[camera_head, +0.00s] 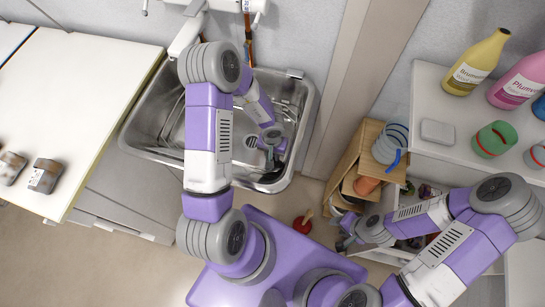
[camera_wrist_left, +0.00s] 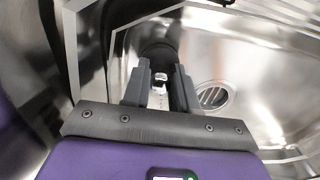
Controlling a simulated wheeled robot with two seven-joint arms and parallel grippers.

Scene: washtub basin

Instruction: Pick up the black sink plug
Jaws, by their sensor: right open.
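In the head view, my left arm reaches over the metal washtub basin (camera_head: 158,108), and its gripper (camera_head: 270,157) is low inside the right part of the basin. In the left wrist view, the left gripper's two grey fingers (camera_wrist_left: 160,80) stand apart. A round black thing that looks like the sink plug (camera_wrist_left: 158,50) shows between and just beyond the fingertips, with a small shiny metal part in front. I cannot tell whether the fingers touch it. My right gripper (camera_head: 346,234) is open and empty, well right of the basin, near the wooden shelf.
A round drain grate (camera_wrist_left: 213,95) is in the basin floor, right of the fingers. A white counter (camera_head: 75,90) lies left of the basin. A white shelf (camera_head: 440,90) with bottles and a soap bar (camera_head: 437,132) is at right. A wooden shelf unit (camera_head: 365,140) stands between.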

